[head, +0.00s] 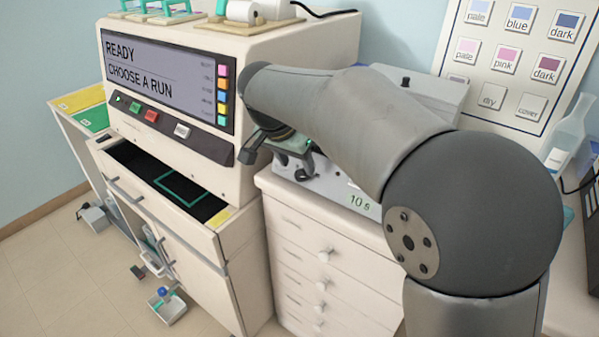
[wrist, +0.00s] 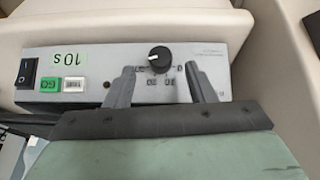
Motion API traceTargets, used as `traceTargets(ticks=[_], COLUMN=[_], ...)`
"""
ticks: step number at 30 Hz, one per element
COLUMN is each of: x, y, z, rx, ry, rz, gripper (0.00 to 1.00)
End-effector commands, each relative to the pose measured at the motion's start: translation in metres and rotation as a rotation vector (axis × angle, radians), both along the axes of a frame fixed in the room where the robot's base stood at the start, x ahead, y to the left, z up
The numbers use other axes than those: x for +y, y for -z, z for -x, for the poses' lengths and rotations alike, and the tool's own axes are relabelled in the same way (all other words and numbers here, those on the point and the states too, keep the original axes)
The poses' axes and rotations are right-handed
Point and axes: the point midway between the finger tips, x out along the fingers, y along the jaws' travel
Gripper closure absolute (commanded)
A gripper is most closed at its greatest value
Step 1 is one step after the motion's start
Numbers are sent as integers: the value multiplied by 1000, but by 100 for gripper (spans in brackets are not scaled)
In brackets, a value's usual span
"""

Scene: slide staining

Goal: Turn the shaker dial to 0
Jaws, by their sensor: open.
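The shaker's grey front panel (wrist: 215,82) fills the upper part of the wrist view. Its dial (wrist: 159,58) is a round black knob with a white mark that seems to point left. Small position labels around the dial are too small to read surely. My gripper (wrist: 159,69) is open, with one finger on each side of the dial and apart from it. In the head view the shaker (head: 335,190) is partly behind my arm, and the dial is hidden. My gripper (head: 300,160) is partly seen there at the shaker's left end.
The panel also has a black rocker switch (wrist: 26,73), a green button (wrist: 49,85), a white button (wrist: 73,85) and a "10 s" label (wrist: 69,57). The stainer (head: 170,80) reads "READY CHOOSE A RUN". A drawer cabinet (head: 320,260) stands under the shaker.

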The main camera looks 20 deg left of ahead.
Motion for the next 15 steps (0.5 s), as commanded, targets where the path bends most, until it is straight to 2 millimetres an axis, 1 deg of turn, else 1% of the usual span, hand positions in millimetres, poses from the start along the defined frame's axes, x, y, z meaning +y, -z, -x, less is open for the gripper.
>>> traceTargets(ticks=[1,6,10,15], x=[-2,-5,-6,-6], y=[10,29,35,37], z=[-3,-10,-13,-14], rx=[3,2,0,0], ry=[1,0,0,0], rz=[2,2,0,0], gripper=[50,50,50,50])
